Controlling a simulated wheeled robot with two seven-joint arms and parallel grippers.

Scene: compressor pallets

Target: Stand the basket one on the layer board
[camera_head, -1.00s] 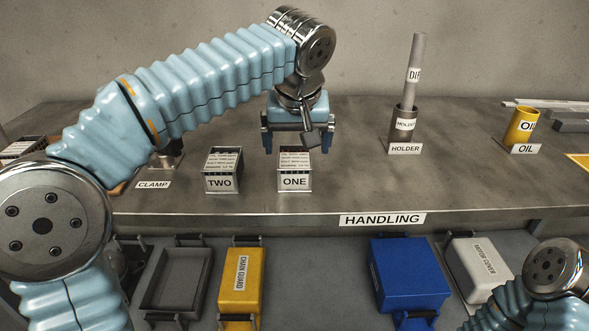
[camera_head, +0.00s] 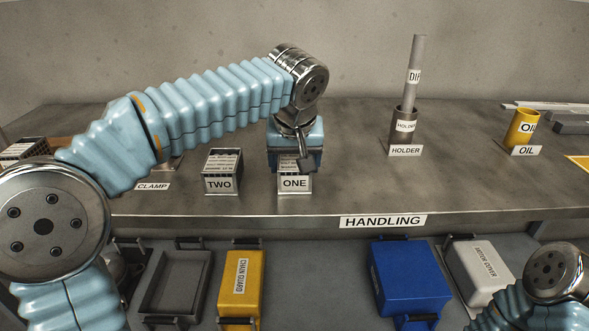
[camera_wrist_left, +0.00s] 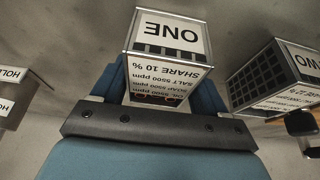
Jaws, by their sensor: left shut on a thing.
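Basket one (camera_head: 295,184) is a small metal-framed basket with a white ONE label, upright on the bench near its front edge. My left gripper (camera_head: 295,165) is down over it from above, with its blue fingers shut on its sides. In the left wrist view, basket one (camera_wrist_left: 168,68) sits between the fingers, with its printed sheet and label showing. Most of its upper part is hidden by the gripper in the head view. I cannot pick out the layer board for sure; a brown surface shows partly at the far left behind my arm. My right gripper is out of view.
Basket two (camera_head: 223,172) stands just left of basket one. A clamp sign (camera_head: 153,186) is farther left, partly behind my arm. The holder (camera_head: 403,125) with a tube and the yellow oil cup (camera_head: 521,127) stand to the right. The bench between basket one and the holder is clear.

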